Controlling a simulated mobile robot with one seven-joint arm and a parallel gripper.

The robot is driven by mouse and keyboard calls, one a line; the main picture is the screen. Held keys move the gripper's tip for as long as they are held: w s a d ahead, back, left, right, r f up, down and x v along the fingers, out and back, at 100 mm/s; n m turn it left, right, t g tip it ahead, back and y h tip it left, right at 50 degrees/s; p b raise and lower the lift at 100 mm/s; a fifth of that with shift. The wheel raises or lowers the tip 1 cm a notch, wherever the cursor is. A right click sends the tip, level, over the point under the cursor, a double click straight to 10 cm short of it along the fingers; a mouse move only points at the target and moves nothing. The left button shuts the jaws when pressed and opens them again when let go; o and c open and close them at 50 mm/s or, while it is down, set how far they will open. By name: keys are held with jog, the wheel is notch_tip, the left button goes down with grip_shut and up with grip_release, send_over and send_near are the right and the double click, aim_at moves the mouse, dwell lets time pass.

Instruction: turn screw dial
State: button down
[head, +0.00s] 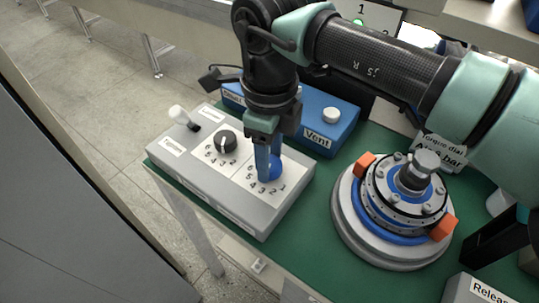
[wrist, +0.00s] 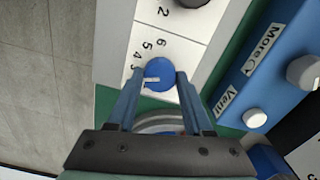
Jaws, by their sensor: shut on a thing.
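The blue dial (head: 275,168) sits on the right part of a grey control box (head: 255,208), with numbers printed around it. My gripper (head: 267,166) points down over the box, with its fingers on the dial. In the wrist view, the blue dial (wrist: 160,75) lies between the two fingertips of my gripper (wrist: 158,78), which is shut on it. A white mark on the dial points left in that view, toward the lower numbers by the 4; the exact number is unclear. The fingers partly hide the dial in the head view.
A black knob (head: 226,141) and a white-tipped lever (head: 180,115) stand on the same box. A blue box (head: 330,130) with a white button is behind. A round motor fixture (head: 375,250) with orange clamps stands at right on the green tabletop (head: 312,232).

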jog(key=shift+m, duration=0.6)
jog(key=shift+c, duration=1.5)
grip_release()
notch_tip(320, 180, up, 13)
jog(key=p, duration=0.1)
